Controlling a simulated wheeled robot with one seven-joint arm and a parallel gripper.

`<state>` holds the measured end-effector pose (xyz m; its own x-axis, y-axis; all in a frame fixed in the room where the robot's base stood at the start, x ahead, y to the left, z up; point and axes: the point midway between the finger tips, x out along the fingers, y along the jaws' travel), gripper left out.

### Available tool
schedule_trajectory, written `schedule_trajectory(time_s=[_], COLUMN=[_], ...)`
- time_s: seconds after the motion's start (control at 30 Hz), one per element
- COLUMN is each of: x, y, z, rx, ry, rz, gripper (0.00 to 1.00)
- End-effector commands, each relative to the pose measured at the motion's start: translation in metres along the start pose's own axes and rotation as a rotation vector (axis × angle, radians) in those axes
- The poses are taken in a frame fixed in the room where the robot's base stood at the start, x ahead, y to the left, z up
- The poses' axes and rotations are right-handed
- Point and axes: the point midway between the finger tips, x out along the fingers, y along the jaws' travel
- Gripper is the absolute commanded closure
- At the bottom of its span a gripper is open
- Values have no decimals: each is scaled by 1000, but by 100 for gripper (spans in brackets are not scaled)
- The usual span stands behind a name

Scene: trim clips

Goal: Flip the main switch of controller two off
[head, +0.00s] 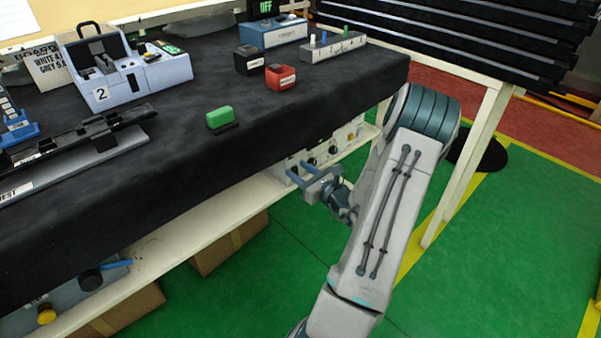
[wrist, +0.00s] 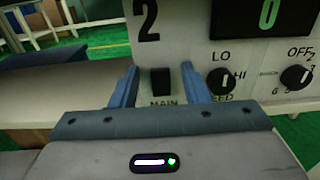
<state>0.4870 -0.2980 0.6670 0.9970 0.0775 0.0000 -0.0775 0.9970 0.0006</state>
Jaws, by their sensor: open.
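Controller two (wrist: 180,45) is a pale panel marked "2" in the wrist view. Its main switch (wrist: 160,82) is a small black rocker above the label "MAIN". I cannot tell which way the rocker is tipped. In the head view a pale box (head: 346,141) with dark knobs stands on the shelf under the table, partly hidden by my arm. My gripper (head: 298,172) is open at its front. In the wrist view the blue fingers of my gripper (wrist: 158,68) stand on either side of the main switch, with nothing between them. Contact with the panel cannot be told.
Right of the switch are a LO/HI knob (wrist: 221,81), a knob near "OFF" (wrist: 296,77) and a dark display (wrist: 262,16) reading 0. The black-covered tabletop (head: 300,105) overhangs the shelf (head: 160,245). A table leg (head: 468,165) stands right of my arm.

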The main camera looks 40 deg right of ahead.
Motion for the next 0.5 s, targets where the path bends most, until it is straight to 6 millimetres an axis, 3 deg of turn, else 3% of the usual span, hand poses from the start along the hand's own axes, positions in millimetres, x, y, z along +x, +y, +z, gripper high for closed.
schedule_trajectory(time_s=[0.1, 0.27, 0.5], x=[0, 0, -1], y=[0, 0, 0], z=[0, 0, -5], rx=[0, 0, 1], ry=[0, 0, -33], rz=[0, 1, 1], gripper=[58, 100, 100])
